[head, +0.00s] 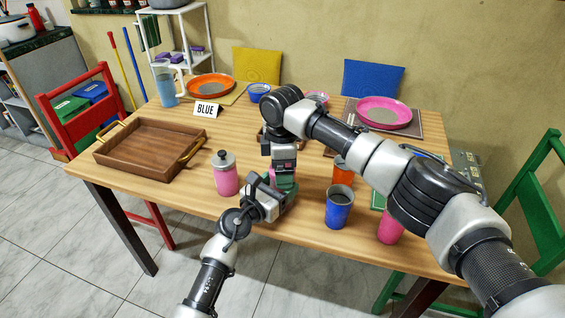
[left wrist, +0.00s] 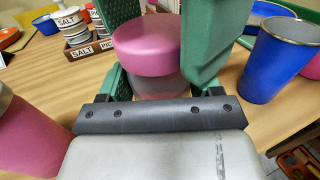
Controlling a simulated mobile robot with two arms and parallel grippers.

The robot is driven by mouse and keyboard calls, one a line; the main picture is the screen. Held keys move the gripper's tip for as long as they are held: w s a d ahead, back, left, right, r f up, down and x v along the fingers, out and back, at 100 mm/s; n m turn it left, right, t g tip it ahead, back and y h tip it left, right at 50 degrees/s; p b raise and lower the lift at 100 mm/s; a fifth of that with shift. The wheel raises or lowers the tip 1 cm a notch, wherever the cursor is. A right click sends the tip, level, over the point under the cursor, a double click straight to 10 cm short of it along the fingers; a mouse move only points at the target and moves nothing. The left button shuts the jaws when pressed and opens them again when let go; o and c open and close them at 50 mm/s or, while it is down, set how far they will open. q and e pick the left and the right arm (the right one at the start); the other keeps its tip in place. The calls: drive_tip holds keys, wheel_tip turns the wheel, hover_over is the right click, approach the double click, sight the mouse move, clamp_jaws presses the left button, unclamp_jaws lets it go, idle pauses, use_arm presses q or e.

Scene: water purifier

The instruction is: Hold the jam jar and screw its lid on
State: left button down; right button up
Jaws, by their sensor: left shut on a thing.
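The jam jar (left wrist: 160,84) stands upright between the green fingers of my left gripper (left wrist: 170,88), which is shut on it. Its round pink lid (left wrist: 147,45) sits at the jar's top; whether it is threaded on cannot be told. In the head view my left gripper (head: 272,202) is low at the table's front, and the jar is mostly hidden. My right gripper (head: 284,178) points down from above it. Its green fingers flank the lid in the left wrist view (left wrist: 165,40), one behind at left and one near at right. Whether they press on it is unclear.
A pink bottle (head: 226,178) stands close left of the grippers, and a blue cup (head: 339,207) close right. A pink cup (head: 390,226) and orange cup (head: 342,171) are near my right arm. A wooden tray (head: 150,172) lies at left. A salt holder (left wrist: 80,50) stands behind.

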drive_tip(key=c, duration=0.9)
drive_tip(key=m, duration=0.8)
drive_tip(key=shift+m, duration=0.3)
drive_tip(key=o, duration=1.1)
drive_tip(key=shift+c, duration=0.2)
use_arm(q)
drive_tip(key=shift+f, duration=0.1)
use_arm(e)
wheel_tip(320, 180, up, 12)
